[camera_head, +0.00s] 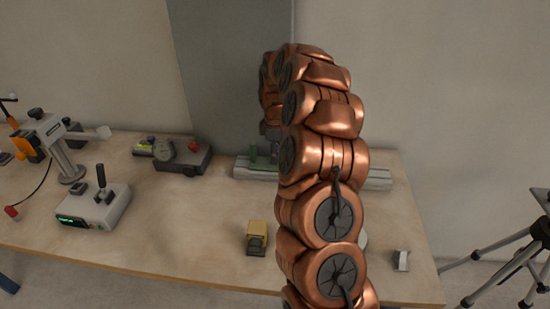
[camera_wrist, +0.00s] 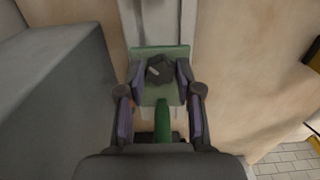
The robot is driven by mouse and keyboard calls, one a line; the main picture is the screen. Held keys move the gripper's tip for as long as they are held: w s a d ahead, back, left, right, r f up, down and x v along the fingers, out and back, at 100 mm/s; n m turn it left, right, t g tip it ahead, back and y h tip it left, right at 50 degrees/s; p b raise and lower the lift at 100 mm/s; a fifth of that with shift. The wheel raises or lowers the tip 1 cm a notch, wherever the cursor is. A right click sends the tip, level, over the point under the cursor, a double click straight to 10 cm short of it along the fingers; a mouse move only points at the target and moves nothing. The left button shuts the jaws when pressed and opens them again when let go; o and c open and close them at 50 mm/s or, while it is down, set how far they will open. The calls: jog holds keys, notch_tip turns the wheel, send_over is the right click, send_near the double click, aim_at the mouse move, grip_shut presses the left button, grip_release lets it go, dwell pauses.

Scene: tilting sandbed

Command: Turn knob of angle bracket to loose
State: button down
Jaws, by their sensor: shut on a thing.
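The angle bracket (camera_wrist: 160,53) is green and sits on a pale rail that also shows in the head view (camera_head: 375,180). Its dark knob (camera_wrist: 160,70), with a small light mark on it, lies between the fingertips of my gripper (camera_wrist: 161,82) in the wrist view. The gripper is shut on the knob. A green rod-like part points from the bracket toward the wrist camera. In the head view a bit of the green bracket (camera_head: 254,153) shows left of my copper arm, which hides the gripper fingers and the knob.
A tall grey panel (camera_head: 232,70) stands behind the rail, close to my arm. A dark box with a dial (camera_head: 180,156), a control box with a lever (camera_head: 95,206) and a small yellow block (camera_head: 257,236) stand on the wooden table (camera_head: 180,225). A tripod (camera_head: 515,255) stands at right.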

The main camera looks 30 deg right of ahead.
jog(key=shift+n+b, duration=0.3)
jog(key=shift+n, duration=0.9)
jog(key=c, duration=0.8)
grip_release()
jog(key=shift+r, duration=0.1)
jog(key=shift+r, duration=5.9)
